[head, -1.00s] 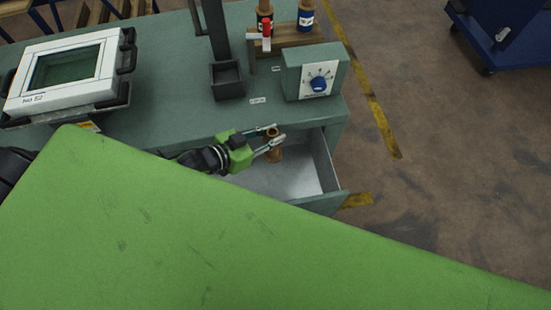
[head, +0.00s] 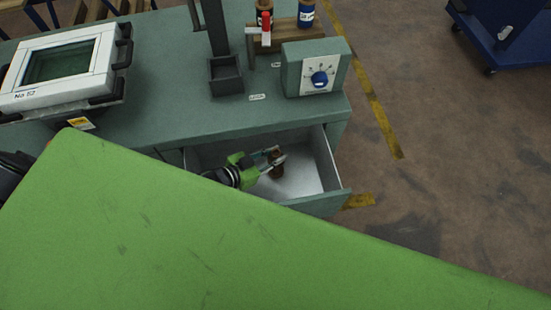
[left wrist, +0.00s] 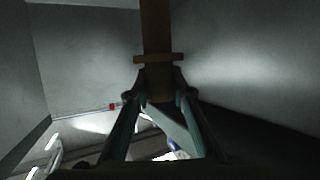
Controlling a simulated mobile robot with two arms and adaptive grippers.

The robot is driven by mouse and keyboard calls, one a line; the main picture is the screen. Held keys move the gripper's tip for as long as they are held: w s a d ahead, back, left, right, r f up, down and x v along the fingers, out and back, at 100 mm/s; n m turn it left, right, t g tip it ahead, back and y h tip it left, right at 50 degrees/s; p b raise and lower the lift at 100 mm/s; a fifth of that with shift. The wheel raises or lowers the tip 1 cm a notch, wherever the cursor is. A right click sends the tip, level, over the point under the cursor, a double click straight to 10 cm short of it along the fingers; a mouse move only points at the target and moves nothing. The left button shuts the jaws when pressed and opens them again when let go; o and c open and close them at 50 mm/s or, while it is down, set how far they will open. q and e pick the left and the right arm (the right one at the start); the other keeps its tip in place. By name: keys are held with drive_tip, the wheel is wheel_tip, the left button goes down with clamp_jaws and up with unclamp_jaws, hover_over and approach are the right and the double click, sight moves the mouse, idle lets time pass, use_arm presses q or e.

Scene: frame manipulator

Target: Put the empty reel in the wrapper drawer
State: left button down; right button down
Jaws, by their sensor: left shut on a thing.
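The empty reel (head: 277,166) is a small brown spool. My left gripper (head: 272,160) is shut on it and holds it inside the open drawer (head: 310,182), between the drawer walls. In the left wrist view the reel (left wrist: 157,30) stands between the two fingers (left wrist: 160,95), with the light grey drawer walls around it. I cannot tell whether the reel touches the drawer floor. My right gripper is not in view.
A large green surface (head: 180,235) fills the foreground and hides part of my arm. The drawer's right part is empty.

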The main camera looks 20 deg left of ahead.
use_arm(q)
drive_tip(key=shift+f, duration=1.2)
drive_tip(key=shift+b, duration=0.3)
drive_tip(key=shift+f, duration=0.2)
drive_tip(key=c, duration=1.8)
unclamp_jaws()
drive_tip(key=shift+r, duration=0.1)
drive_tip(key=shift+r, duration=0.15)
drive_tip(key=p+v, duration=0.1)
drive_tip(key=v, duration=1.1)
drive_tip(key=shift+p, duration=0.4)
